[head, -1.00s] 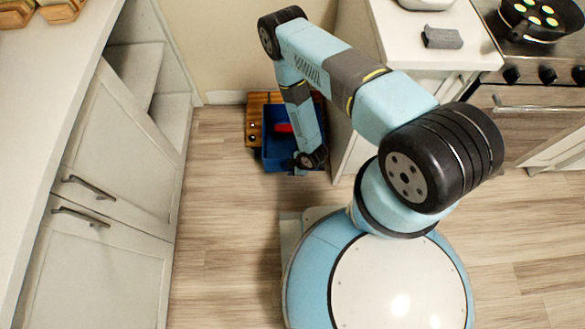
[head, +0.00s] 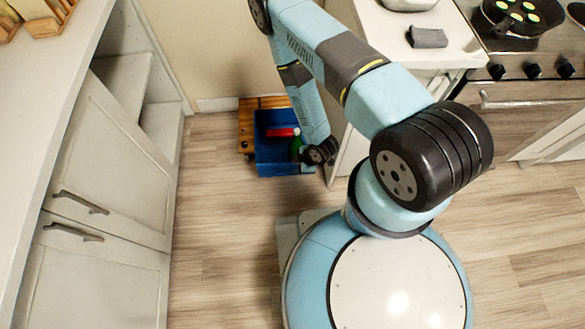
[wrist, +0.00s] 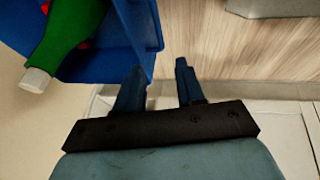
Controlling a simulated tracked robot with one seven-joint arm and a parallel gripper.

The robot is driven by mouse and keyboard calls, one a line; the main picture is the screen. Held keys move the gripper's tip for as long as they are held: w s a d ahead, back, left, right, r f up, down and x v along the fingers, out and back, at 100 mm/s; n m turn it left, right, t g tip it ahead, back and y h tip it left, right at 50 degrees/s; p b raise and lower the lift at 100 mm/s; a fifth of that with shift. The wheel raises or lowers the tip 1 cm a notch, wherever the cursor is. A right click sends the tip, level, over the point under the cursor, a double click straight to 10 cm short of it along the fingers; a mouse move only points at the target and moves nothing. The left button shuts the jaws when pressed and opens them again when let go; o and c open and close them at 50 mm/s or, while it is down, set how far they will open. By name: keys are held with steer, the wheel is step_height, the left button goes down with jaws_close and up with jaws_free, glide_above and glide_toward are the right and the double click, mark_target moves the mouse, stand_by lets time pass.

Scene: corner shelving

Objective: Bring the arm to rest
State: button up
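My gripper (wrist: 160,76) is open in the wrist view, its two blue fingers apart with nothing between them. It is beside a blue bin (wrist: 110,62), with wood floor showing beyond the fingers. In the head view my arm reaches up and then down toward the floor. Its lower end is at the right side of the blue bin (head: 270,155), and the fingers cannot be made out there.
The bin holds a red item (head: 283,132) and a green bottle (wrist: 62,38). A wooden crate (head: 246,132) is by the bin. Cabinets (head: 100,190) stand left, and a counter (head: 385,45) and stove (head: 530,65) right. Floor (head: 222,215) between is clear.

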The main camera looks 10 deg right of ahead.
steer(key=shift+v, duration=0.8)
steer(key=w+r+m+t, duration=0.1)
steer(key=w+r+m, duration=0.1)
steer(key=w+r, duration=0.75)
steer(key=w+d+r+m+t+h, duration=0.15)
steer(key=w+r, duration=0.25)
steer(key=r, duration=0.7)
steer(key=w+d+r+m+h, duration=0.15)
steer(key=w+r, duration=0.25)
steer(key=r, duration=0.6)
steer(key=w+d+r+m, duration=0.25)
steer(key=w+r, duration=0.25)
steer(key=r, duration=0.6)
steer(key=s+d+r+m, duration=0.2)
steer(key=s+r, duration=0.1)
steer(key=r, duration=0.4)
steer(key=s+d+r+m+h, duration=0.1)
steer(key=s+d+r+m, duration=0.15)
steer(key=r, duration=0.55)
steer(key=s+d+r+m, duration=0.1)
steer(key=s+d+r, duration=0.15)
steer(key=r, duration=0.45)
steer(key=s+d+r+m, duration=0.1)
steer(key=s+r+m, duration=0.1)
steer(key=s+r, duration=0.4)
steer(key=s+d+r+m, duration=0.1)
steer(key=s+r+m, duration=0.2)
steer(key=s+r, duration=0.4)
steer(key=s+t, duration=0.1)
steer(key=s, duration=0.7)
